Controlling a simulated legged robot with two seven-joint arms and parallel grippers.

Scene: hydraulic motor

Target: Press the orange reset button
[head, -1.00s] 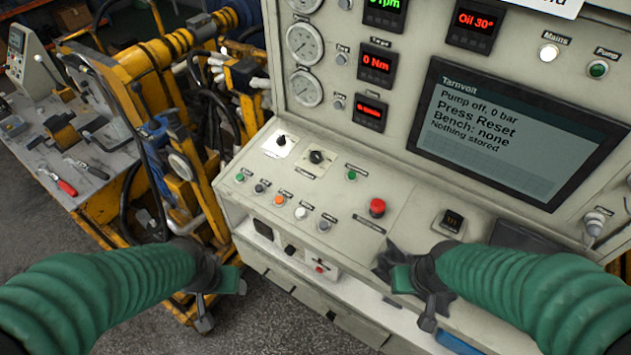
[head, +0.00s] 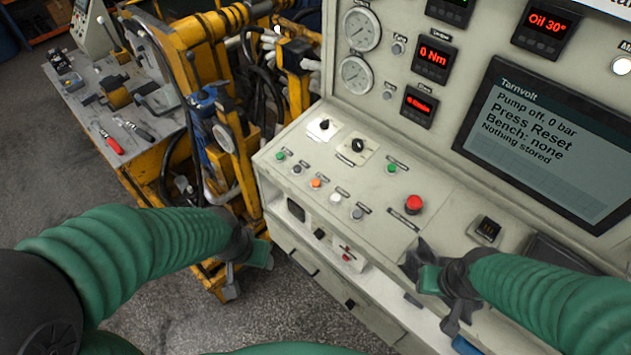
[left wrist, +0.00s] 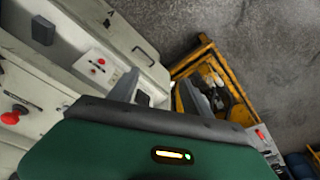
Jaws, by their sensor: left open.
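The small orange button (head: 316,183) sits in the front row of buttons on the sloping control panel (head: 330,165) in the head view. A white button (head: 335,197) is beside it. My left gripper (head: 247,272) is left of and below the panel, in front of the cabinet, apart from the button. In the left wrist view its two fingers (left wrist: 157,88) stand apart with nothing held between them. My right gripper (head: 432,290) is at the panel's front edge, right of the buttons; its finger gap is unclear. The screen (head: 545,140) reads "Pump off, 0 bar, Press Reset".
A large red mushroom button (head: 413,204) stands up on the panel to the right of the orange one. Black rotary knobs (head: 358,146) are behind. A yellow frame with hoses (head: 240,150) stands left of the cabinet. Floor is open below left.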

